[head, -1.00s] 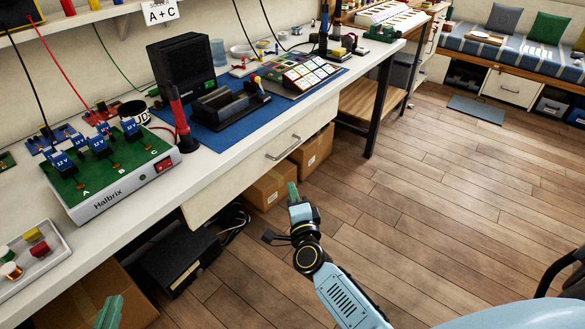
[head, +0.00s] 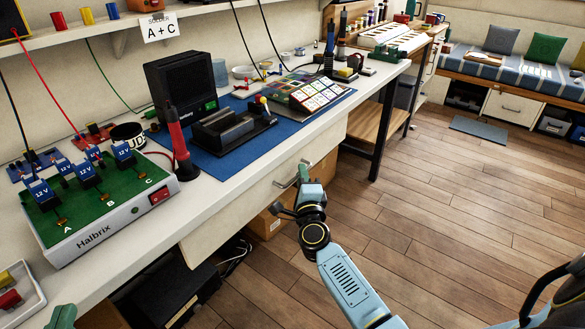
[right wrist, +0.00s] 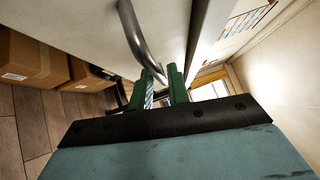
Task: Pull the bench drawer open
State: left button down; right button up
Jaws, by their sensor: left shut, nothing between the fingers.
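The bench drawer (head: 225,217) has a pale front below the worktop and looks shut. Its metal bar handle (head: 286,181) shows in the head view, with its right end partly hidden by my right gripper (head: 303,170). In the right wrist view the curved handle (right wrist: 137,38) comes down close to the green fingertips of my right gripper (right wrist: 162,85). Those fingers stand slightly apart. My left gripper (head: 62,316) shows only as a shut green tip at the bottom left, away from the drawer.
The bench top holds a green Halbrix board (head: 100,205), a red-handled tool (head: 178,140) and a blue mat (head: 225,160). Cardboard boxes (right wrist: 35,58) and a black case (head: 178,290) stand below. The wooden floor (head: 440,220) to the right is clear.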

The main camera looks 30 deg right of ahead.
jog(key=shift+x, duration=0.75)
jog(key=shift+c, duration=0.4)
grip_shut()
jog(key=shift+s, duration=0.1)
